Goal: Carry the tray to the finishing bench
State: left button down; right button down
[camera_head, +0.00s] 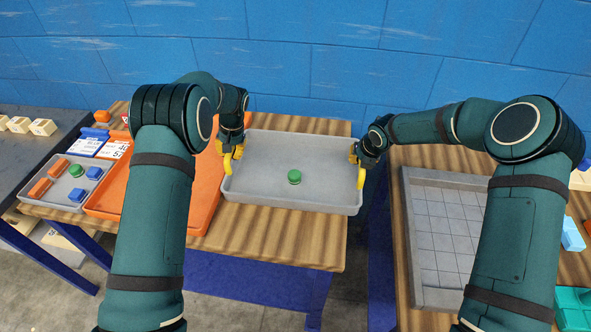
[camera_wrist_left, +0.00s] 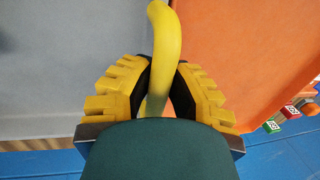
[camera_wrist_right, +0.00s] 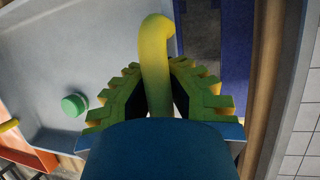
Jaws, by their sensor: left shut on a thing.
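The grey tray (camera_head: 262,185) has a yellow handle on each short side and holds one green round piece (camera_head: 294,177). It is over the right part of the wooden table, and its right end reaches slightly past the table's edge. I cannot tell whether it touches the tabletop. My left gripper (camera_head: 232,150) is shut on the left yellow handle (camera_wrist_left: 165,45). My right gripper (camera_head: 362,158) has its fingers closed around the right yellow handle (camera_wrist_right: 155,55). The green piece also shows in the right wrist view (camera_wrist_right: 74,105). The tray looks about level.
An orange tray (camera_head: 205,215) lies left of the grey tray, beside a small grey tray (camera_head: 62,200) of coloured pieces. Across a gap, a second wooden table holds a grey gridded tray (camera_head: 412,215). Blue and teal pieces lie at far right. A blue wall (camera_head: 300,70) stands behind.

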pick_arm(q)
jog(key=shift+r, duration=0.25)
pick_arm(e)
jog(key=shift+r, duration=0.25)
